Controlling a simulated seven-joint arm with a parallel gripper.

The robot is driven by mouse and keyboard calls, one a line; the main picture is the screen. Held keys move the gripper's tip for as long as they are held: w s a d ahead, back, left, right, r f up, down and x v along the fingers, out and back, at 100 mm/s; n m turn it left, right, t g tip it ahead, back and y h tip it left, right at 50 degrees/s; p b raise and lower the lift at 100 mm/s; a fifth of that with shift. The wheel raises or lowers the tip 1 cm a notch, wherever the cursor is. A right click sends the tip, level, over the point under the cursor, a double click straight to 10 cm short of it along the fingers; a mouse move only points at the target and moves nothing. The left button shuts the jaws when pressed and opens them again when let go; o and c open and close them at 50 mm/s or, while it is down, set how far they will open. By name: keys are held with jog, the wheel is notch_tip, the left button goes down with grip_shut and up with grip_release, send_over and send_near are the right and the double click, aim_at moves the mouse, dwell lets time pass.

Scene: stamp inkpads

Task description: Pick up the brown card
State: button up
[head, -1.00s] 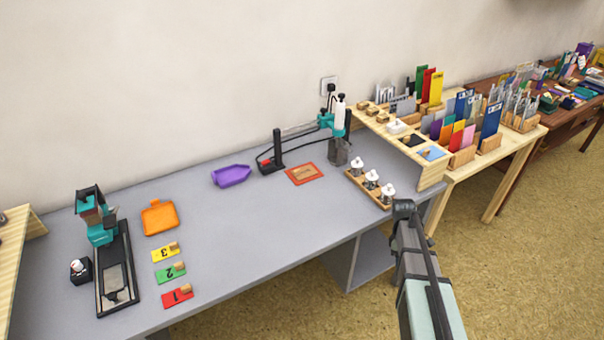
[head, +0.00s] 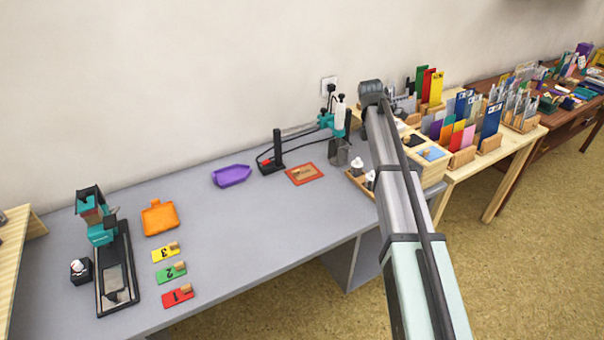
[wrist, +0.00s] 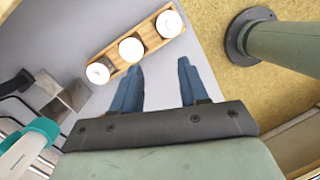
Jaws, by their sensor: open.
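The brown card (head: 304,173) lies flat on a red-bordered mat (head: 292,182) on the grey table, right of the purple tray. A small tan piece shows on the card. My gripper (wrist: 160,84) shows in the wrist view with its two blue fingers apart and nothing between them. The fingers are not visible in the head view, where my raised arm crosses the right part of the table. The card is not visible in the wrist view.
A wooden rack (wrist: 117,58) with white-topped bottles is beyond my fingers in the wrist view. A teal stand (head: 335,124) is behind the mat. A purple tray (head: 231,176) is left of it. The table's centre is clear.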

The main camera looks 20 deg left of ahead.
jog(key=w+a+n+y, duration=0.2)
jog(key=w+a+n, duration=0.15)
jog(key=a, duration=1.25)
send_over(304, 170)
jog(key=s+a, duration=0.3)
jog(key=s, duration=0.1)
jog(key=f, duration=0.2)
jog(key=shift+n+y, duration=0.35)
jog(key=shift+y, duration=0.05)
jog(key=f, duration=1.3)
jog(key=shift+d+f, duration=0.2)
jog(key=shift+d, duration=0.1)
jog(key=shift+c, duration=0.2)
grip_shut()
